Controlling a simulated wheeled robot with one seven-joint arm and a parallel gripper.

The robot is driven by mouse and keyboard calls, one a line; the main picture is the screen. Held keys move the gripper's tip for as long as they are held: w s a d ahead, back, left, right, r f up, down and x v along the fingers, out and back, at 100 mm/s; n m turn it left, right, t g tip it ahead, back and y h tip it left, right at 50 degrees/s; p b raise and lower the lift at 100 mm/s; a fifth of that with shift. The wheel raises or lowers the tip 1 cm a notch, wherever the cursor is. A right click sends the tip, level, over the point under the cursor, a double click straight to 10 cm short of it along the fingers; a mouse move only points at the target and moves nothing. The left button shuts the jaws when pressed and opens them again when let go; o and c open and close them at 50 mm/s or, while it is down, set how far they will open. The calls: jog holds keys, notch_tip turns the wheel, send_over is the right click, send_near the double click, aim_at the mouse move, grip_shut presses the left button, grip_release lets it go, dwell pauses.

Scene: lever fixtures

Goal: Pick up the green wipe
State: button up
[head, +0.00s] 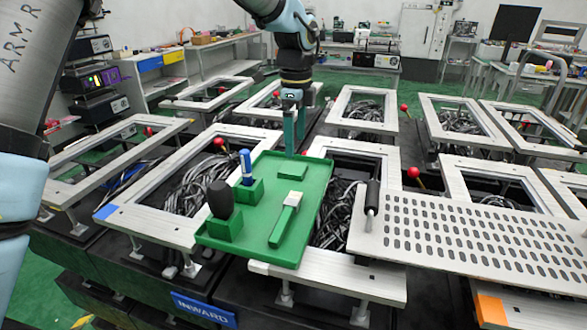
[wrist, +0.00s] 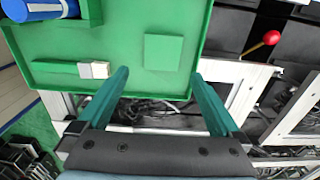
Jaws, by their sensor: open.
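The green wipe (head: 292,173) is a small flat green square lying on the green tray (head: 262,168), close to the tray's far edge. In the wrist view, the wipe (wrist: 163,52) lies just beyond my fingertips, roughly centred between them. My gripper (head: 294,148) is open and empty, its teal fingers pointing down over the tray's far side. In the wrist view, my gripper (wrist: 159,75) has its fingers spread wider than the wipe. The fingers appear apart from the wipe; the height gap is hard to judge.
On the tray are a green-handled tool with a pale head (head: 287,215), a blue cylinder (head: 246,167) and a black rounded object (head: 220,200) in green holders.

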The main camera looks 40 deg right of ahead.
aim_at(293, 168)
jog(key=f+p, duration=0.1)
jog(key=f, duration=0.1)
jog(key=f+p, duration=0.1)
jog(key=f, duration=0.4)
jog(key=shift+w+f+p, duration=0.1)
jog(key=shift+w+p, duration=0.25)
jog(key=shift+p, duration=0.05)
jog(key=shift+a, duration=0.1)
jog(key=shift+c, duration=0.2)
